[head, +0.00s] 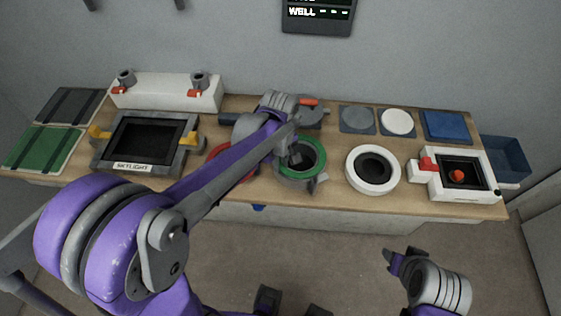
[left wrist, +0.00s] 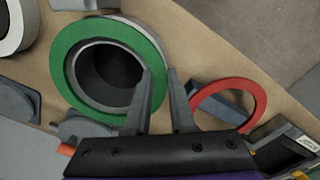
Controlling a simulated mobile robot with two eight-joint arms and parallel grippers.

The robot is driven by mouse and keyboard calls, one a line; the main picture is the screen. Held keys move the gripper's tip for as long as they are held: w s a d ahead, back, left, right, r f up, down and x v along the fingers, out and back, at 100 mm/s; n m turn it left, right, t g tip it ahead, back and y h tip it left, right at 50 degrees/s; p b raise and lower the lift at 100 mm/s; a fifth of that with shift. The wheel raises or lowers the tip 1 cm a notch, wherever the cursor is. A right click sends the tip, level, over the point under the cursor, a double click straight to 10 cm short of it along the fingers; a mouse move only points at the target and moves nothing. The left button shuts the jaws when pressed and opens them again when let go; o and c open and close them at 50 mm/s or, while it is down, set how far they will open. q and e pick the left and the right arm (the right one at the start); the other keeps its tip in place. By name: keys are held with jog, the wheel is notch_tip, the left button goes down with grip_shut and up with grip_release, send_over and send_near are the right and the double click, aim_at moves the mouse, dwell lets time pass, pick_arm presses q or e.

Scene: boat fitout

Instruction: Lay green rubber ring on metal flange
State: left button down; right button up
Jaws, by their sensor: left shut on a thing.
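The green rubber ring (head: 316,148) is at the metal flange (head: 300,184), a grey round part with a dark bore on the bench. In the left wrist view the green ring (left wrist: 68,65) surrounds the bore, and a silver strip of the flange (left wrist: 150,32) shows past its edge. The ring looks nearly centred; I cannot tell whether it touches the flange all round. My left gripper (head: 296,158) is shut on the ring's rim, its fingertips (left wrist: 160,73) close together there. My right gripper (head: 395,260) is away in front of the bench; its jaw opening is unclear.
A red ring (left wrist: 260,108) lies beside the flange, partly behind my left arm in the head view. A white ring-shaped part (head: 355,183) stands to the right, then a white box with a red knob (head: 457,176). A skylight frame (head: 146,168) is at left.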

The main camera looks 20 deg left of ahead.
pick_arm(q)
jog(key=shift+s+f, duration=0.2)
jog(key=shift+f, duration=0.15)
jog(key=c, duration=0.7)
grip_release()
jog(key=shift+s, duration=0.15)
jog(key=shift+d, duration=0.1)
jog(key=shift+r, duration=0.2)
jog(key=r, duration=0.7)
jog(key=r+p, duration=0.1)
jog(key=r, duration=0.3)
jog(key=shift+a, duration=0.25)
